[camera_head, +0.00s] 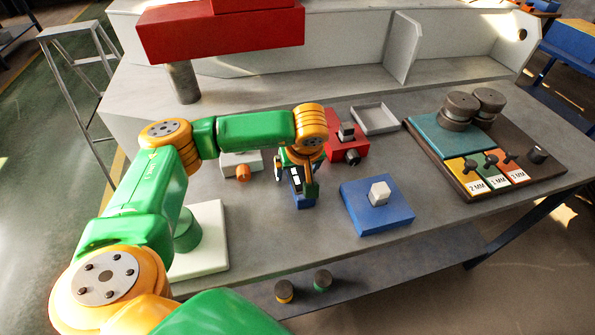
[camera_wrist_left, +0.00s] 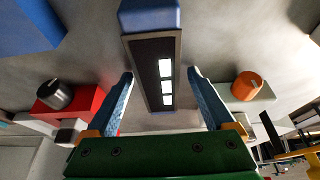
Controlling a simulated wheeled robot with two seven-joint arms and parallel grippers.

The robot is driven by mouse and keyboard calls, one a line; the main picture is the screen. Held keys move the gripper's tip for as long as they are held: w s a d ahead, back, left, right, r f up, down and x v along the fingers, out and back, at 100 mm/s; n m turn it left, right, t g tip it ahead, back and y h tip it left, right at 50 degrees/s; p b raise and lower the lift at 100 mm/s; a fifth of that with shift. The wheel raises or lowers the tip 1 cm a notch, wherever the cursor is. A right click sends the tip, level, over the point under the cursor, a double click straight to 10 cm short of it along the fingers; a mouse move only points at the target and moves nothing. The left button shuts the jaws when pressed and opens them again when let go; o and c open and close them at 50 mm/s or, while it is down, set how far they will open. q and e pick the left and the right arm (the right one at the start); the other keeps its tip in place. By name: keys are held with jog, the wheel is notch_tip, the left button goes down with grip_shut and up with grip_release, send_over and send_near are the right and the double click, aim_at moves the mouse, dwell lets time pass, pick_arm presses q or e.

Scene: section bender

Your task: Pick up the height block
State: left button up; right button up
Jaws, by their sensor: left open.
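My left gripper (camera_head: 297,180) is over the middle of the bench, pointing down. In the left wrist view its two blue fingers (camera_wrist_left: 159,78) are open, one on each side of a blue block (camera_wrist_left: 150,14) with a dark face and white marks. That block also shows low under the gripper in the head view (camera_head: 303,201), partly hidden by the fingers. I see gaps beside it, so it is not gripped. No label tells me which piece is the height block.
A red block with a dark knob (camera_head: 344,152) stands just behind right of the gripper, and a pale block with an orange knob (camera_head: 242,172) to its left. A grey tray (camera_head: 375,119) lies behind. A brown board (camera_head: 545,172) holds labelled pieces at right.

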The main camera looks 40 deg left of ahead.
pick_arm(q)
jog(key=shift+r, duration=0.1)
grip_shut()
dwell(0.3)
